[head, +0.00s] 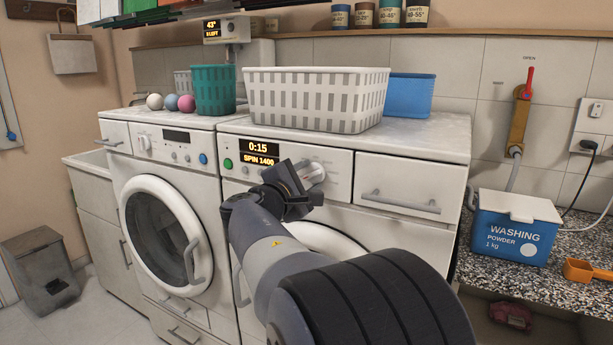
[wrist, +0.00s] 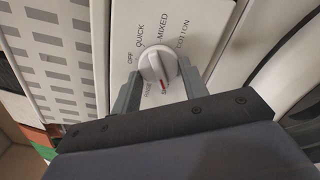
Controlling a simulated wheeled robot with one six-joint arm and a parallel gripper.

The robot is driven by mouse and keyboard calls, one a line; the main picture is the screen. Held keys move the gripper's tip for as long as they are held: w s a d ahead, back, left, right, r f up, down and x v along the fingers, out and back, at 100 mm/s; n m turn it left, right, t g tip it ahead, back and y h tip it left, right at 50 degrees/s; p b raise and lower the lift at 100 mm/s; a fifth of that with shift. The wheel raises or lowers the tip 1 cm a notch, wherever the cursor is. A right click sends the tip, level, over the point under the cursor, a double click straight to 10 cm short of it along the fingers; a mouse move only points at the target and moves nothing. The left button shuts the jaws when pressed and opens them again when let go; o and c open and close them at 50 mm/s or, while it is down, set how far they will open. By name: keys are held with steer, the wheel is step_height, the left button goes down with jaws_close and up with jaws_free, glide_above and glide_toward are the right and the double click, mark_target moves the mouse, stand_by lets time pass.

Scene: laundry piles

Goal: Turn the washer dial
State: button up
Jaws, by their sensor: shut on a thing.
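The washer dial (head: 314,172) is a white round knob with a raised grip on the front panel of the right-hand washer (head: 345,187). In the wrist view the dial (wrist: 157,64) has a red mark pointing down towards my gripper. Labels around it include OFF, QUICK, MIXED and COTTON; the lower ones are partly hidden or too small to read. My gripper (wrist: 159,78) has one grey finger on each side of the dial and is shut on it. In the head view my gripper (head: 306,186) reaches the panel, beside a display (head: 259,153) reading 0:15 and SPIN 1400.
A white basket (head: 315,97) and a blue tub (head: 410,95) stand on the right-hand washer. A second washer (head: 165,200) stands to the left. A drawer (head: 403,187) with a protruding handle is right of the dial. Washing powder (head: 513,230) sits on the right counter.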

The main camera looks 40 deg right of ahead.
stand_by(0.4)
steer(key=o, duration=0.9)
steer(key=shift+o, duration=0.2)
steer(key=shift+a, duration=0.1)
steer(key=v, duration=1)
steer(key=shift+a, duration=0.3)
steer(key=shift+d, duration=0.15)
steer(key=x, duration=1)
steer(key=shift+d, duration=0.3)
